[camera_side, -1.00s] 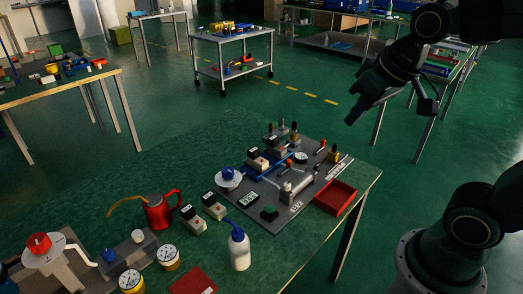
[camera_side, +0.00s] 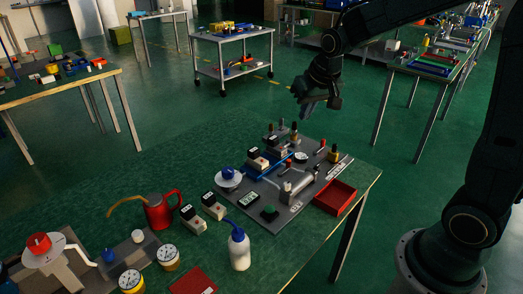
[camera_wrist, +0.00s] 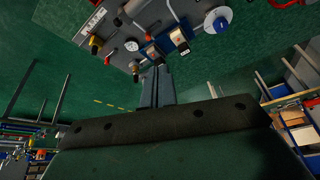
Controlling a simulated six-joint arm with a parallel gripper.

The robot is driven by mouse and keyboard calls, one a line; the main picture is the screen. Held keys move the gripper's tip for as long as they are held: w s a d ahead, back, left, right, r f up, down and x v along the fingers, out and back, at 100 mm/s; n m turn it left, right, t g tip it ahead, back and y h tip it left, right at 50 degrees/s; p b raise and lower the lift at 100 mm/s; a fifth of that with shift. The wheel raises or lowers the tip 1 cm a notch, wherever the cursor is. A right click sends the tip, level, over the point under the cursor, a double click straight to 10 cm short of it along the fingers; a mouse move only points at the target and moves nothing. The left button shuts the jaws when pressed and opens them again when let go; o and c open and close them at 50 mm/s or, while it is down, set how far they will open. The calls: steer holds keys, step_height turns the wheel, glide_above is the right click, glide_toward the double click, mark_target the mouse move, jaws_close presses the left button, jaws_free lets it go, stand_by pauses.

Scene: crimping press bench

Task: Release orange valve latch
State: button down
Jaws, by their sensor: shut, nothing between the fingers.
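A grey valve panel (camera_side: 262,205) lies on the green bench, carrying valves, gauges and small levers. Brass-orange fittings stand at its far right (camera_side: 333,156) and far edge (camera_side: 294,136); I cannot tell which part is the orange valve latch. Small red-tipped levers (camera_side: 321,147) stand near them. My gripper (camera_side: 306,112) is in the air above and beyond the far edge of the panel, touching nothing. In the wrist view its fingers (camera_wrist: 155,72) are together and empty, with the panel (camera_wrist: 150,20) beyond them and a brass fitting (camera_wrist: 95,42) to the left.
A red tray (camera_side: 336,197) sits right of the panel near the bench edge. A blue-topped white disc valve (camera_side: 228,178), a white bottle (camera_side: 239,252), a red can (camera_side: 160,210) and small meters (camera_side: 193,219) stand on the left and front. A trolley (camera_side: 232,62) stands behind.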

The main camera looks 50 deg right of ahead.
steer(key=w+d+f+m, duration=0.1)
steer(key=w+d+f, duration=0.2)
steer(key=f, duration=0.4)
steer(key=w+d+f+m+g, duration=0.1)
steer(key=w+d+f, duration=0.3)
steer(key=w+f, duration=0.2)
steer(key=shift+d+f+m+h, duration=0.15)
steer(key=shift+f+m+h, duration=0.2)
steer(key=shift+f, duration=0.6)
steer(key=shift+f, duration=0.1)
steer(key=shift+x, duration=4.9)
